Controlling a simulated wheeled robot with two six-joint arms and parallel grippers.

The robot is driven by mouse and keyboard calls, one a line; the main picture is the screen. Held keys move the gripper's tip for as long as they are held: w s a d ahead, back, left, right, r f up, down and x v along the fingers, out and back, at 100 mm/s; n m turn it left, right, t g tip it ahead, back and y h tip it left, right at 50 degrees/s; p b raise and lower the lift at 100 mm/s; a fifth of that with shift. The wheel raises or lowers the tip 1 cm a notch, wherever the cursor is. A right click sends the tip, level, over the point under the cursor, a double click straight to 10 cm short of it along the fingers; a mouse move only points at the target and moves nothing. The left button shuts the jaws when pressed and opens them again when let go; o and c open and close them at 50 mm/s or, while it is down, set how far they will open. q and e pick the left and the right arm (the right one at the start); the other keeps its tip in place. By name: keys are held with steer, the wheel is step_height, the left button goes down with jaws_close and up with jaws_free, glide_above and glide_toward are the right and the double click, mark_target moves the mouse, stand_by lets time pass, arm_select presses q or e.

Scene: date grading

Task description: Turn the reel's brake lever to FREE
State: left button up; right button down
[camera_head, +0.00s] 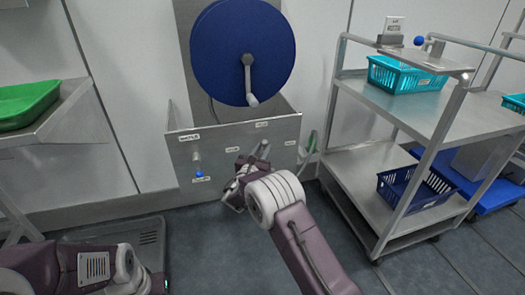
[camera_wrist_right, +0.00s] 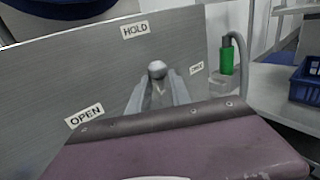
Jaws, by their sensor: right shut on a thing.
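The blue reel (camera_head: 243,52) with its crank is mounted above a grey metal panel (camera_head: 215,158). A lever with a round grey knob (camera_head: 264,144) stands out from the panel's right part; the knob also shows in the wrist view (camera_wrist_right: 157,69). My right gripper (camera_head: 260,157) is shut on this lever, its two fingers (camera_wrist_right: 158,95) on either side just below the knob. The knob lies below the HOLD label (camera_wrist_right: 135,30). An OPEN label (camera_wrist_right: 84,117) is to its left. A smaller label (camera_wrist_right: 196,68) at right is hard to read.
A second lever with a blue knob (camera_head: 199,173) is on the panel's left part. A green fitting (camera_wrist_right: 226,58) on a grey hose is right of the panel. A metal cart (camera_head: 345,150) with baskets stands at right; a green tray (camera_head: 28,104) sits at left.

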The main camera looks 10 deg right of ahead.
steer(key=shift+d+r+m+g+p, duration=0.2)
steer(key=shift+m+g+p, duration=0.1)
steer(key=shift+m+p, duration=0.2)
steer(key=shift+d+f+m+g+y+b, duration=0.2)
steer(key=shift+d+f+m+g+y, duration=0.3)
steer(key=shift+m+y, duration=1.2)
steer(key=shift+d+f+m+g+y+b, duration=0.25)
steer(key=shift+d+m+g+y, duration=0.5)
steer(key=shift+m+y, duration=0.95)
steer(key=shift+d+f+m+g+y+b, duration=0.15)
steer(key=shift+d+f+m+g+y, duration=0.4)
steer(key=shift+m+y, duration=1.1)
steer(key=shift+d+r, duration=0.1)
steer(key=shift+d, duration=0.05)
